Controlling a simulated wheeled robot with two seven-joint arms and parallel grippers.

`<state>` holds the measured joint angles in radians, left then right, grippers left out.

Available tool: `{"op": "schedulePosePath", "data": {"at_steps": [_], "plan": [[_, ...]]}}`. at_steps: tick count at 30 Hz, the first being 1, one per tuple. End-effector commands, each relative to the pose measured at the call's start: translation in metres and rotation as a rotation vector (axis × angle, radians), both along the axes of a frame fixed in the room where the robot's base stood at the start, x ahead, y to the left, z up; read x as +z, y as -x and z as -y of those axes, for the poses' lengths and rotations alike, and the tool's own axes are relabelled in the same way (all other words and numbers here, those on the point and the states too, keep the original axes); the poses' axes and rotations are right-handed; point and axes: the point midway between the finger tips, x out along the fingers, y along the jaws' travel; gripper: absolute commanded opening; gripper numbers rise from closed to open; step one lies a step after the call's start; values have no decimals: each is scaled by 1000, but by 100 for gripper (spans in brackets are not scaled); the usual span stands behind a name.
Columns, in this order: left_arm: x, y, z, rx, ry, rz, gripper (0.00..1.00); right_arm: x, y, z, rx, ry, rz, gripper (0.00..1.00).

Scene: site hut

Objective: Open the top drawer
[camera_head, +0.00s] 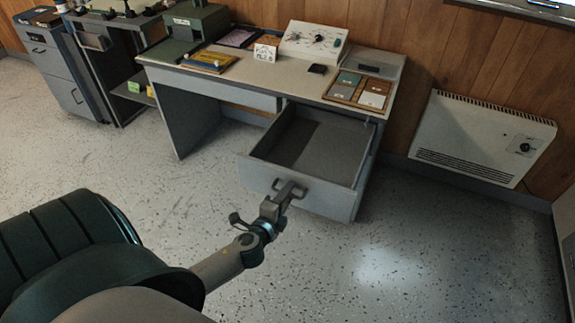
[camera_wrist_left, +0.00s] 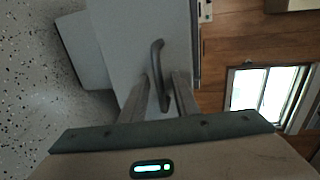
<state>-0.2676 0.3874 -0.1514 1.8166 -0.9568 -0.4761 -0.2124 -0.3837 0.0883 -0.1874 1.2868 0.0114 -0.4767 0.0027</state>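The top drawer (camera_head: 325,191) of the grey desk's right side is pulled far out. Its inside shows and looks empty. Its dark bar handle (camera_head: 290,188) is on the drawer front. My left gripper (camera_head: 284,193) is at this handle. My right gripper is not in view.
A wall heater (camera_head: 480,138) hangs to the right. Grey cabinets (camera_head: 55,70) stand at the left. The floor before the drawer is clear.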

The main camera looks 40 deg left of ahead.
Motion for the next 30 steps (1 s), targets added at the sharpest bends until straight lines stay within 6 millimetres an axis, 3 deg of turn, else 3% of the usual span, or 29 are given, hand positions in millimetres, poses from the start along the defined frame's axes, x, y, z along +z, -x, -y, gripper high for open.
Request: {"op": "schedulePosePath", "data": {"at_steps": [8,13,30], "plan": [[0,5,1,0,0,-1,28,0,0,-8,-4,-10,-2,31],[3,21,5,-1,-1,-1,28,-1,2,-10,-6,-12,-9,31],[23,116,28,1,1,-2,28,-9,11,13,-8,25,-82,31]]}}
